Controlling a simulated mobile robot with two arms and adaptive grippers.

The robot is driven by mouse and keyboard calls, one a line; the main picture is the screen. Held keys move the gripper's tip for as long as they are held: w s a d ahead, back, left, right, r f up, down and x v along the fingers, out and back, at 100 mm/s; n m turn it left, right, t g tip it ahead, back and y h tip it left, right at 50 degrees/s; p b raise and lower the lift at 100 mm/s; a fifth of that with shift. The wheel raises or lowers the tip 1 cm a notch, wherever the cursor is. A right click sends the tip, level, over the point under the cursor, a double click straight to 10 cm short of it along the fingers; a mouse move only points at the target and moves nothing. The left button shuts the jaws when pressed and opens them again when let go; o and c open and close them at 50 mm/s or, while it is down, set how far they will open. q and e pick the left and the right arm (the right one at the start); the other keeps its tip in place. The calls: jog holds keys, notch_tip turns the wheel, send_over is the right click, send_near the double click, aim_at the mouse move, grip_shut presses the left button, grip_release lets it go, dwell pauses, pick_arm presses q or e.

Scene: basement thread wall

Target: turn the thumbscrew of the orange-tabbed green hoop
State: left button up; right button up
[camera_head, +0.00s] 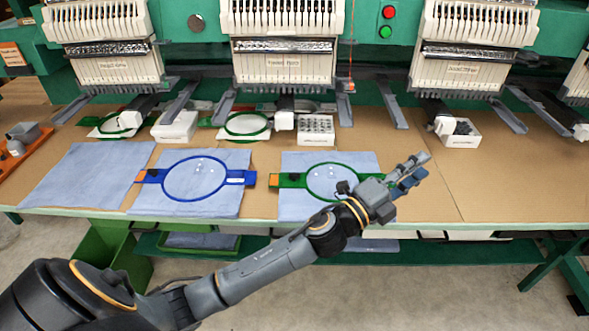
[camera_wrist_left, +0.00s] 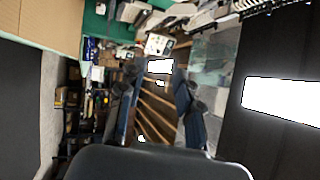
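The green hoop (camera_head: 308,187) lies flat on a light blue cloth (camera_head: 290,208) on the table. An orange tab (camera_head: 274,180) is at its left end, with a small dark part beside it. I cannot make out the thumbscrew for certain; my left wrist hides the hoop's lower right side. My left gripper (camera_head: 418,171) is above the table, to the right of the hoop and pointing away from it to the right. Its two fingers stand apart with nothing between them in the left wrist view (camera_wrist_left: 160,105). My right gripper is in neither view.
A blue hoop (camera_head: 170,186) with an orange tab lies on a cloth to the left. Embroidery machines (camera_head: 283,65) line the back, with smaller green hoops (camera_head: 230,134) under them. White boxes (camera_head: 175,127) stand there too. The table's right part (camera_head: 510,180) is clear.

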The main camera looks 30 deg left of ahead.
pick_arm(q)
jog(key=d+r+m+g+h, duration=0.2)
jog(key=d+m+g+h, duration=0.45)
jog(key=m, duration=0.55)
jog(key=m+g+y, duration=1.2)
jog(key=m+y, duration=0.1)
jog(key=y, duration=0.3)
send_near(294, 173)
notch_tip(294, 173, down, 8)
jog(key=shift+w+d+f+p, duration=0.15)
jog(key=shift+f+p, duration=0.1)
jog(key=shift+p, duration=0.65)
grip_shut()
